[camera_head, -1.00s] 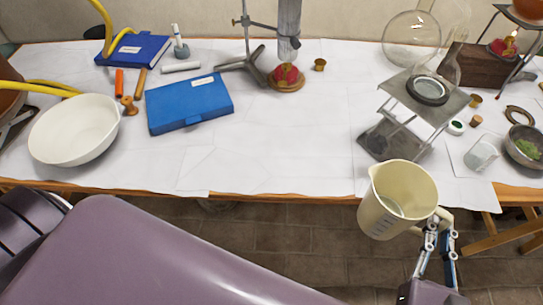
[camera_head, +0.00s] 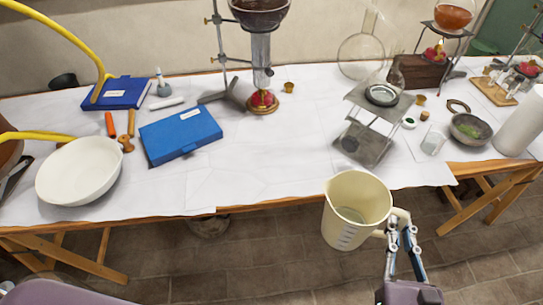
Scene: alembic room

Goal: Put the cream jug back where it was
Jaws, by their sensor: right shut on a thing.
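The cream jug (camera_head: 345,225) is upright, with grey markings on its side and its handle toward the right. It hangs in front of the table's front edge, over the tiled floor. My right gripper (camera_head: 397,232) is shut on the jug's handle. The inside of the jug shows no clear contents. My left gripper is out of view. The white-covered table (camera_head: 270,180) stands behind the jug.
A metal stand (camera_head: 368,140) with a dark ring on top stands behind the jug. A white bowl (camera_head: 78,172) and a blue box (camera_head: 180,135) are at left. A grey bowl (camera_head: 470,130) and clear beaker (camera_head: 433,141) are at right. The front middle tabletop is clear.

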